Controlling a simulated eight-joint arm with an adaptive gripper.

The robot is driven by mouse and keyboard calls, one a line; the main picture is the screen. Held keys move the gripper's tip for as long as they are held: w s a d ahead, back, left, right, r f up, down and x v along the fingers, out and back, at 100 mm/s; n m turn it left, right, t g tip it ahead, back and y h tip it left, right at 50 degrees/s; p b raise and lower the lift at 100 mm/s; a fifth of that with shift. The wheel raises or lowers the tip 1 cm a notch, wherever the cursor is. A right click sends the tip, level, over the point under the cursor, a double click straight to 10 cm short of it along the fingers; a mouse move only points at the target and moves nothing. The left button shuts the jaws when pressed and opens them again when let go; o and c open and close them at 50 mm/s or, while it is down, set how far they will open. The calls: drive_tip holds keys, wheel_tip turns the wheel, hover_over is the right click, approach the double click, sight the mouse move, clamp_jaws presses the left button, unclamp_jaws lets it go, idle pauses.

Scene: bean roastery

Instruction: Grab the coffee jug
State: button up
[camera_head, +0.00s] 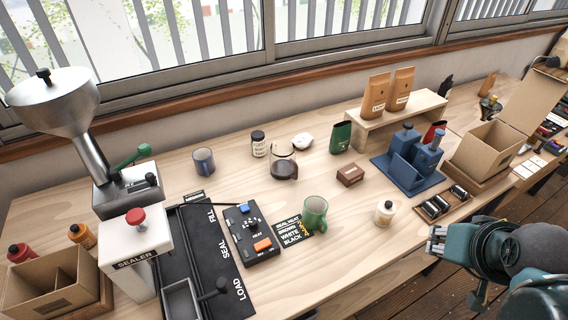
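The coffee jug (284,164) is a clear glass vessel with dark coffee in its bottom. It stands upright on the wooden workbench, near the middle, in the head view. My gripper (436,243) is at the lower right, off the bench's front edge, well to the right of the jug and nearer the camera. It is apart from the jug, and nothing shows held in it. Its fingers are small and seen at an angle, so I cannot tell whether they are open.
A blue stand (408,178) is to the right.

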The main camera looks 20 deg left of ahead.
drive_tip(key=shift+r, duration=0.1)
drive_tip(key=shift+r, duration=2.5)
drive_tip(key=w+a+n+t+h+b, duration=0.1)
drive_tip(key=w+a+n+t+h, duration=0.1)
drive_tip(key=w+a+n, duration=1.5)
drive_tip(key=s+a+n+t+y+b, duration=0.15)
drive_tip(key=a+n+t, duration=0.25)
drive_tip(key=a+n, duration=1.75)
drive_tip(key=a+f+m, duration=0.1)
drive_tip(key=f, duration=0.9)
drive_tip(key=a+f+m, duration=0.1)
drive_tip(key=f, duration=0.4)
drive_tip(key=shift+s+a+f+m+y, duration=0.25)
drive_tip(key=shift+s+a+f+m, duration=0.05)
drive_tip(key=shift+s+f+m, duration=0.05)
drive_tip(key=shift+w, duration=0.15)
drive_tip(key=shift+x, duration=1.2)
